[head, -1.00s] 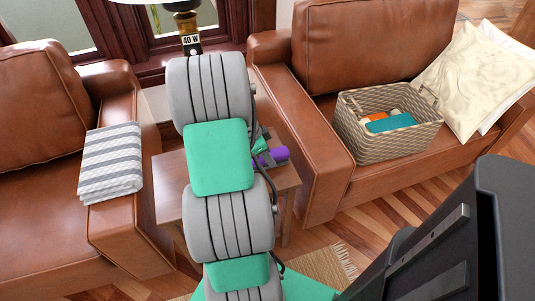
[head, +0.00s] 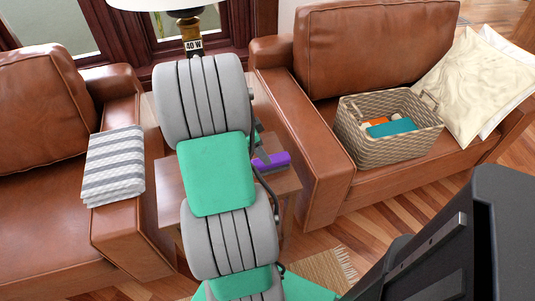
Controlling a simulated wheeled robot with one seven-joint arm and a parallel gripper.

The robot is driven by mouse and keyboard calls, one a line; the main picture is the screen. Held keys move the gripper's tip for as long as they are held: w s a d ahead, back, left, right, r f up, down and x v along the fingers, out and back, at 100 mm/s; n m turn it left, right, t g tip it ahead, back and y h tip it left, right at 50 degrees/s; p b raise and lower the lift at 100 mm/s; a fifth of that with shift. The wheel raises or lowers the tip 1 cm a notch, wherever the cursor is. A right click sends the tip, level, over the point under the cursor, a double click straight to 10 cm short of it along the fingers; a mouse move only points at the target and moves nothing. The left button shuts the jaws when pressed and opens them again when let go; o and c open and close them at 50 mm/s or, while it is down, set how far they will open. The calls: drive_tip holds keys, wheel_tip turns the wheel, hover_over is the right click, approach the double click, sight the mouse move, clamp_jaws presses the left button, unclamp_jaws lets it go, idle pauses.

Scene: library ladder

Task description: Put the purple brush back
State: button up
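The purple brush (head: 271,161) shows just right of my arm, over the small wooden side table (head: 286,183). Its left end is hidden by my arm. I cannot tell whether it rests on the table or is held above it. My gripper is mostly hidden behind my own grey and green arm links, so its fingers and its hold on the brush do not show. A woven basket (head: 400,150) stands on the right armchair's seat, with an orange and white thing (head: 377,122) and a teal thing (head: 391,127) inside.
Brown leather armchairs stand left (head: 45,215) and right (head: 375,45) of the side table. A striped folded cloth (head: 114,165) lies on the left one's armrest. Cream cushions (head: 470,85) lean beside the basket. A lamp (head: 190,40) stands behind my arm.

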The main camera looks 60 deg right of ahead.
drive_tip(key=w+a+r+n+t, duration=0.2)
drive_tip(key=w+a+r+n, duration=0.3)
drive_tip(key=a, duration=0.5)
drive_tip(key=w+a+r+n+t, duration=0.2)
drive_tip(key=w+a+r+n, duration=0.1)
drive_tip(key=w+a+n, duration=0.5)
drive_tip(key=s+a+n+t+y, duration=0.1)
drive_tip(key=s+a+n+y, duration=0.2)
drive_tip(key=a+n, duration=1.1)
drive_tip(key=a, duration=0.9)
drive_tip(key=shift+s+r+t+p, duration=0.15)
drive_tip(key=shift+r+t+p, duration=0.1)
drive_tip(key=shift+t+p, duration=0.05)
drive_tip(key=shift+r, duration=0.4)
